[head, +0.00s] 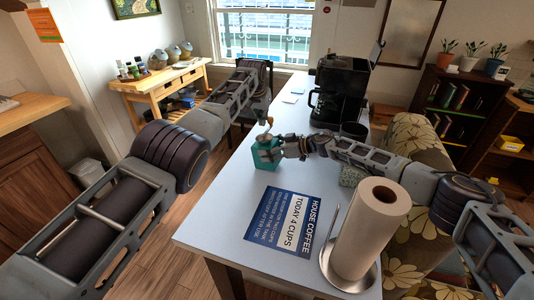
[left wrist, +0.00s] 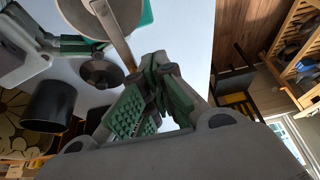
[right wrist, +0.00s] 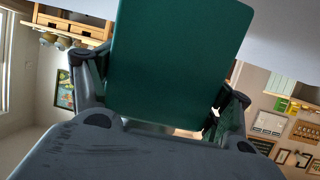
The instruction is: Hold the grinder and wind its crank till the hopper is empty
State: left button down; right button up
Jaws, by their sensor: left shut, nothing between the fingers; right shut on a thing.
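The teal grinder (head: 265,154) stands upright on the pale table, with a metal top and a crank (head: 268,126) above it. My right gripper (head: 288,148) is shut on the grinder's body from the right; the teal body (right wrist: 180,65) fills the space between its fingers in the right wrist view. My left gripper (left wrist: 155,68) is shut and empty, above the table beside the crank arm (left wrist: 112,32) in the left wrist view. The crank's end lies close to its fingertips; I cannot tell whether they touch. The hopper's contents are not visible.
A printed sign (head: 283,220) lies in front of the grinder. A paper towel roll (head: 370,235) on a metal stand is at the near right. A speckled pot (head: 352,175), a dark cup (head: 354,131) and a black coffee machine (head: 342,88) stand on the right side.

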jog(key=shift+d+f, duration=0.25)
jog(key=shift+f, duration=0.15)
jog(key=o, duration=1.1)
jog(key=shift+o, duration=1.3)
jog(key=shift+w, duration=0.15)
jog(key=shift+w+a, duration=0.1)
jog(key=shift+r, duration=0.25)
jog(key=shift+d+r, duration=0.1)
jog(key=shift+d, duration=0.15)
jog(key=v, duration=1.1)
jog(key=shift+s, duration=0.25)
jog(key=shift+d+r, duration=0.1)
jog(key=shift+r, duration=0.05)
